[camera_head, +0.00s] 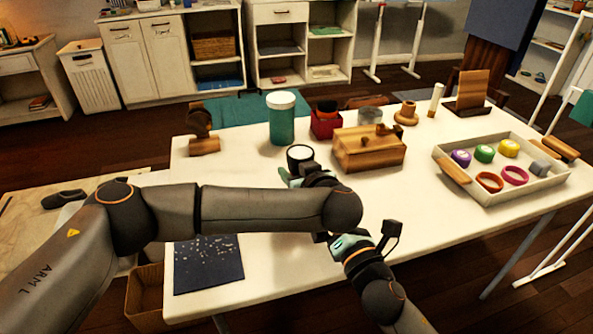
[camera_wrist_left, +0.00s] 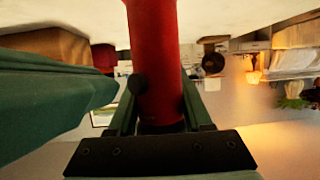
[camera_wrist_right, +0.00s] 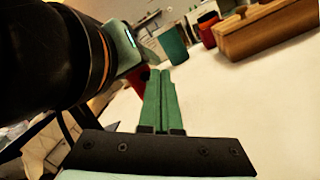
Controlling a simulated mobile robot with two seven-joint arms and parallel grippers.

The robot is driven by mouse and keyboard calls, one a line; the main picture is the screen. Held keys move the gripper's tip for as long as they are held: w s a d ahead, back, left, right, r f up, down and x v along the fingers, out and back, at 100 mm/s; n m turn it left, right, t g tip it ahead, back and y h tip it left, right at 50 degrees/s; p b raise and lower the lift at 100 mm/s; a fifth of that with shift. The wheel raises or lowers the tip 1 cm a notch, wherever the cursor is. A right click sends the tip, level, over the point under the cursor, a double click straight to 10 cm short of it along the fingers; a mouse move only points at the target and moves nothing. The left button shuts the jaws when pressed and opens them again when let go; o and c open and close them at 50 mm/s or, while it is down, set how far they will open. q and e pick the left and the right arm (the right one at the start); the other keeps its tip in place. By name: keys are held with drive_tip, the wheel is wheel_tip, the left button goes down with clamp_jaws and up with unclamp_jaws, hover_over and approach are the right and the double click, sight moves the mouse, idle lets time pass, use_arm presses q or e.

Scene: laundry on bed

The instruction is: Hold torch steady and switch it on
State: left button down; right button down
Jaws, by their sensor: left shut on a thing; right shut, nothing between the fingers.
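The torch is a red cylinder (camera_wrist_left: 153,50) with a round black button (camera_wrist_left: 137,84) on its side, in the left wrist view. My left gripper (camera_wrist_left: 155,95) is shut around its body. In the head view the torch's black-rimmed pale end (camera_head: 300,153) shows above my left gripper (camera_head: 291,176); I cannot tell if it is lit. My right gripper (camera_head: 336,238) is shut and empty, nearer the table's front edge. In the right wrist view a red bit of the torch (camera_wrist_right: 136,88) shows beside my right fingertips (camera_wrist_right: 160,75), partly hidden by my left arm.
A wooden box (camera_head: 367,152) stands right of the torch, and a teal jar (camera_head: 281,121) with a white lid behind it. A white tray (camera_head: 447,158) with coloured rings lies at the right. A dark speckled cloth (camera_head: 208,264) lies at front left. The front middle of the white table (camera_head: 440,215) is clear.

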drive_tip(key=shift+w+a+r, duration=0.15)
drive_tip(key=shift+a+r, duration=0.05)
drive_tip(key=shift+a, duration=0.45)
drive_tip(key=shift+d, duration=0.1)
idle(0.4)
drive_tip(key=shift+s+d+r, duration=0.1)
drive_tip(key=shift+s+d, duration=0.45)
drive_tip(key=shift+d, duration=0.15)
drive_tip(key=shift+d, duration=0.1)
drive_tip(key=shift+s+d, duration=0.2)
drive_tip(key=shift+d, duration=0.3)
drive_tip(key=shift+s+d, duration=0.45)
drive_tip(key=shift+d, duration=0.25)
drive_tip(key=shift+s+d, duration=0.45)
drive_tip(key=shift+d, duration=0.25)
drive_tip(key=shift+s+d, duration=0.45)
drive_tip(key=shift+d, duration=0.25)
